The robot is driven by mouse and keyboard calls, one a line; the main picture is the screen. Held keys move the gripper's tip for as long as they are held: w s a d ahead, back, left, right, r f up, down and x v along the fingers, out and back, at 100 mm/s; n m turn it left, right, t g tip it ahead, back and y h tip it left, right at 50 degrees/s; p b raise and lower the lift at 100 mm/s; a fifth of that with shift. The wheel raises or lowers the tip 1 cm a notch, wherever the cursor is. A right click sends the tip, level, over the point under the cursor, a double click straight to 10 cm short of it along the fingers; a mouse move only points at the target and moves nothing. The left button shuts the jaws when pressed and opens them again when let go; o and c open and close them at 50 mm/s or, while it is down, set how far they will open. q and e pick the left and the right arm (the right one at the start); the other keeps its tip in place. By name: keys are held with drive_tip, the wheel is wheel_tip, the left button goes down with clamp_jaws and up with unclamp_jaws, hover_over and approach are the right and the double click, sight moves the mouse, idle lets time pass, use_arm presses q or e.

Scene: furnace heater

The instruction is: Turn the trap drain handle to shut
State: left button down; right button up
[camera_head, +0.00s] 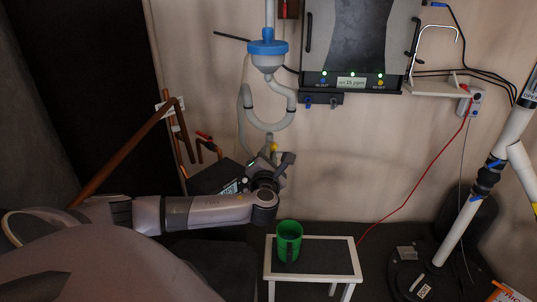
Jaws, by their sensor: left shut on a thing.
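The trap is a pale looped pipe (266,126) under a blue-topped funnel (268,56) on the wall. A small yellow piece (273,147), which looks like part of the trap drain handle, shows just below the loop. My left gripper (273,157) is up against it from below and shut on it. The fingers and wrist hide most of the handle, so its exact angle cannot be told. My right gripper is not in view.
A green mug (289,241) stands on a small white-framed table (345,241) below my left wrist. Copper pipes (178,135) rise at the left. A furnace panel (359,45) hangs above right. A white pipe (483,190) and red cable (410,198) are at the right.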

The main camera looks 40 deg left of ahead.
use_arm(q)
drive_tip(key=m, duration=0.4)
drive_tip(key=shift+m, duration=0.3)
idle(0.3)
drive_tip(key=m, duration=0.4)
drive_tip(key=c, duration=1)
unclamp_jaws()
drive_tip(key=v, duration=0.7)
